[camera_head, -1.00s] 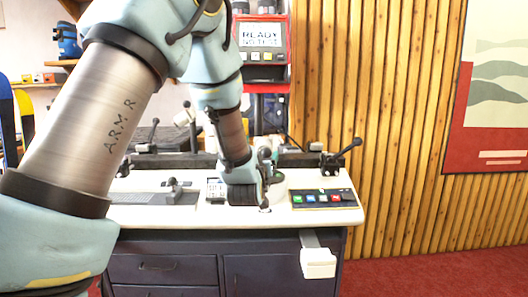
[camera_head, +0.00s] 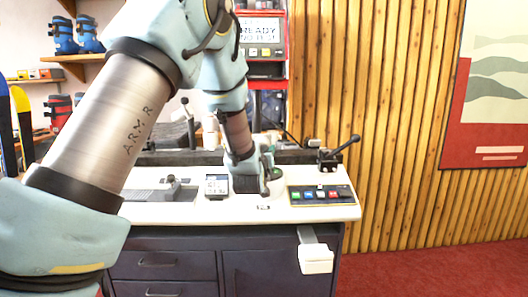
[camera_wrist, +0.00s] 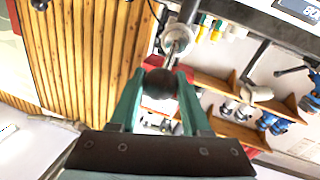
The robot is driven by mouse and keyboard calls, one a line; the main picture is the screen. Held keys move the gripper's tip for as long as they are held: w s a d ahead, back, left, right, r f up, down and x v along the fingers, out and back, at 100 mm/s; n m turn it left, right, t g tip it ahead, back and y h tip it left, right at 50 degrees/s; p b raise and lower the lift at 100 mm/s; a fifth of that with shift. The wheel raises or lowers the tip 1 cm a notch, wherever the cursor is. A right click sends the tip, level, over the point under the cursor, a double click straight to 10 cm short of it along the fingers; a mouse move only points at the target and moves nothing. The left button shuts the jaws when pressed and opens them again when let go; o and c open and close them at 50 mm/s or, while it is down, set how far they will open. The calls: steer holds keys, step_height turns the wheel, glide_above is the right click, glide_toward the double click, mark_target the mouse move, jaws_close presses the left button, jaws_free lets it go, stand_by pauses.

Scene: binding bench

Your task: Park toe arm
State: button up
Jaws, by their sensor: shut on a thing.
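My gripper (camera_wrist: 162,76) has its two green fingers closed on a dark round knob (camera_wrist: 160,86) in the wrist view. A thin metal rod (camera_wrist: 177,45) runs from behind the knob to a round pale metal part; I take knob and rod to be the toe arm. In the head view my gripper (camera_head: 268,166) is over the back of the white bench top (camera_head: 230,215), right of centre. There my wrist and fingers hide most of the toe arm, so its angle cannot be told.
A panel with coloured buttons (camera_head: 322,195) lies right of my gripper, with a black lever clamp (camera_head: 340,154) behind it. A small display device (camera_head: 216,186) and a grey plate (camera_head: 160,192) lie to the left. A red-framed screen (camera_head: 262,32) stands behind.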

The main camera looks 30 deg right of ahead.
jaws_close()
stand_by(0.9)
